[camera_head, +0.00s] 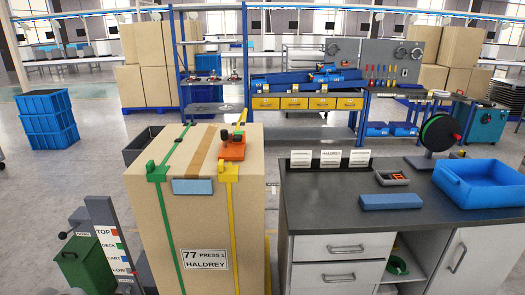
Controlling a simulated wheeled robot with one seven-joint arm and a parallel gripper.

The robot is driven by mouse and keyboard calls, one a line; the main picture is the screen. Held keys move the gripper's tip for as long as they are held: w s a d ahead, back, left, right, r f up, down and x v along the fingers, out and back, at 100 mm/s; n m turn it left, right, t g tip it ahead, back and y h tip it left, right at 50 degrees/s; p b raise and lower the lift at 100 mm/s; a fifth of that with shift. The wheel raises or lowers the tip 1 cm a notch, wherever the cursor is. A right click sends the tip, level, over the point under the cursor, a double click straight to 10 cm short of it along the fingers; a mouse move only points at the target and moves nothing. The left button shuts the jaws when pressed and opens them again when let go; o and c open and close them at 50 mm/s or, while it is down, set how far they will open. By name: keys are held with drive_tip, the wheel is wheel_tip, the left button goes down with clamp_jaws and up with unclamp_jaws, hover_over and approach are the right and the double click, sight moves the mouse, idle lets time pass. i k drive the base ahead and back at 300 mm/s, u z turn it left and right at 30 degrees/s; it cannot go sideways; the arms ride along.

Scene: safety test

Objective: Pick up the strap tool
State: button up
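An orange tool with a dark knob, which looks like the strap tool (233,150), sits on top of a large cardboard carton (150,225), toward its right side. A yellow strap (236,210) runs up the carton's front and over the top by the tool. I cannot tell whether the strap passes through the tool. A green strap (172,225) runs over the left side, with a green corner piece (157,172) at the edge. My gripper is not in view.
A grey counter (330,215) stands right of the carton across a narrow gap. It bears a blue bin (482,184), a blue block (390,201), a small tray (391,178) and a reel (440,133). A level sign (108,240) stands at lower left.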

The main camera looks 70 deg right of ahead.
sight(230, 151)
drive_tip(key=k, duration=0.3)
drive_tip(key=z, duration=0.95)
